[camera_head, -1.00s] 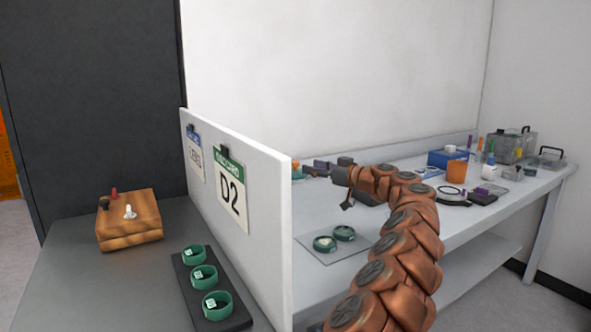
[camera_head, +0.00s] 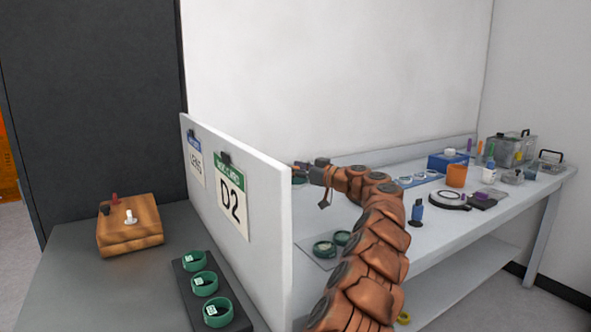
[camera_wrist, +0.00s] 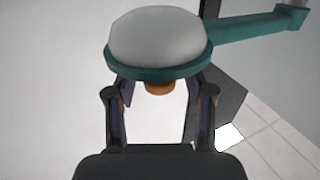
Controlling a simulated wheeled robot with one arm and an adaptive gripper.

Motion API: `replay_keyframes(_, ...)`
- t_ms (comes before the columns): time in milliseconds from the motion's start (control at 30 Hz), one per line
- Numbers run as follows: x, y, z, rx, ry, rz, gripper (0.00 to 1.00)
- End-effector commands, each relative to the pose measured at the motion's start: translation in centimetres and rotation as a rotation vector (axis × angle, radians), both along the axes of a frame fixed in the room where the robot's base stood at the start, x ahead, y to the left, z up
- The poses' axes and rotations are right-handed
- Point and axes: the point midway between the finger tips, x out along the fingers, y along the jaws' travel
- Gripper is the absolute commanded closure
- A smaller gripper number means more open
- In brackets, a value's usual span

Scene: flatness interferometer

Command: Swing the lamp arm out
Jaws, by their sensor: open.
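The lamp shows in the wrist view as a white dome (camera_wrist: 158,38) in a green ring, with a green lamp arm (camera_wrist: 245,28) running off to the upper right. A small orange knob (camera_wrist: 159,88) hangs below the ring. My gripper (camera_wrist: 158,97) is open, with one finger on each side of the knob. I cannot tell whether the fingertips touch the ring.
A white partition (camera_head: 262,215) with a D2 sign stands left of my arm. The white bench (camera_head: 440,235) holds green rings, a blue bottle (camera_head: 417,212), an orange cup (camera_head: 456,176) and clear boxes. A wooden box (camera_head: 130,240) sits on the grey table.

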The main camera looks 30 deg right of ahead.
Motion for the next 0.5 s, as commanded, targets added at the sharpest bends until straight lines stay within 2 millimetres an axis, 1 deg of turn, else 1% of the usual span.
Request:
replay_keyframes(100, -0.01, -0.01, -0.01, 0.0, 0.0, 0.0, 0.47)
replay_keyframes(500, -0.01, 0.0, -0.03, 0.0, 0.001, 0.0, 0.89)
